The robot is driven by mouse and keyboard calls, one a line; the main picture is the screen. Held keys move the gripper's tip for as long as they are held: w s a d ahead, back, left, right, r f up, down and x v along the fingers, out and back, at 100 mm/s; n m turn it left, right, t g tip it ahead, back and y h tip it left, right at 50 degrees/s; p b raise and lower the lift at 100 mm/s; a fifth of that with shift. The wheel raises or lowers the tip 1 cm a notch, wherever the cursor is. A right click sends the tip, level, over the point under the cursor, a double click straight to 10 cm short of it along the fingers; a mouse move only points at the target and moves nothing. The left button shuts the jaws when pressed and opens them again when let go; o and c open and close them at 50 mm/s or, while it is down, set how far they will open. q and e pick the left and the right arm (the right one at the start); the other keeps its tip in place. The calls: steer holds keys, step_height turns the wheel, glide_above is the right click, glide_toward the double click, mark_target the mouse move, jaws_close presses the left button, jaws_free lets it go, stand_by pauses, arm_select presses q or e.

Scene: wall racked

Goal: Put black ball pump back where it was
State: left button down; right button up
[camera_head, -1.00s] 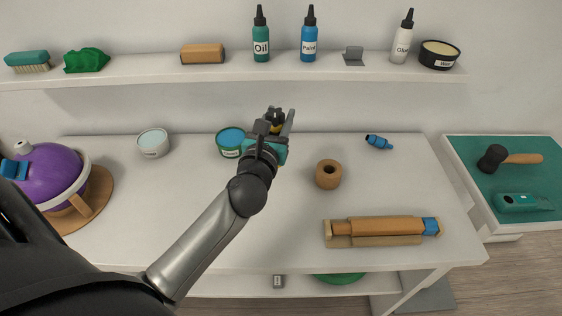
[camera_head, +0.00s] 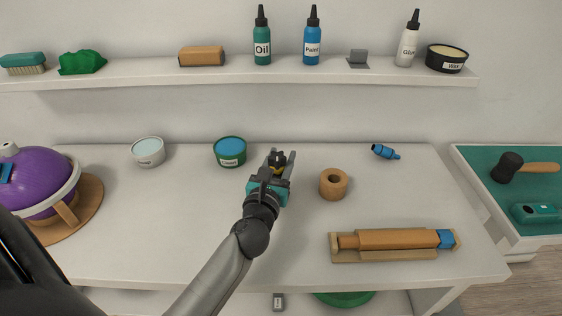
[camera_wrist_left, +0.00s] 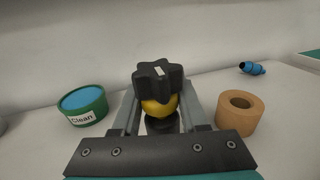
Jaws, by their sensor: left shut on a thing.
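A thing with a black star-shaped knob, a yellow round middle and a dark base, which may be the black ball pump (camera_head: 278,157), is between the fingers of my left gripper (camera_head: 279,162). In the left wrist view the black ball pump (camera_wrist_left: 157,84) is upright between the fingers of the left gripper (camera_wrist_left: 160,108), which is shut on it. Its lower part is partly hidden by the gripper. I cannot tell whether its base touches the workbench (camera_head: 200,225). My right gripper is not in view.
A green Clean tub (camera_head: 230,152) stands left of the gripper and a wooden ring (camera_head: 333,184) right. A pale tub (camera_head: 148,152), blue fitting (camera_head: 385,152) and wooden holder (camera_head: 395,256) are also on the bench. Bottles stand on the shelf (camera_head: 220,74) above. The front middle is clear.

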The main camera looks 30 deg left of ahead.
arm_select(q)
steer(key=shift+r, duration=0.1)
steer(key=shift+f, duration=0.2)
steer(key=shift+c, duration=2.2)
jaws_free()
steer(key=shift+r, duration=0.15)
steer(key=shift+s, duration=0.1)
steer(key=b+v, duration=0.1)
steer(key=v, duration=0.9)
steer(key=shift+b+v, duration=0.3)
steer(key=shift+v, duration=0.6)
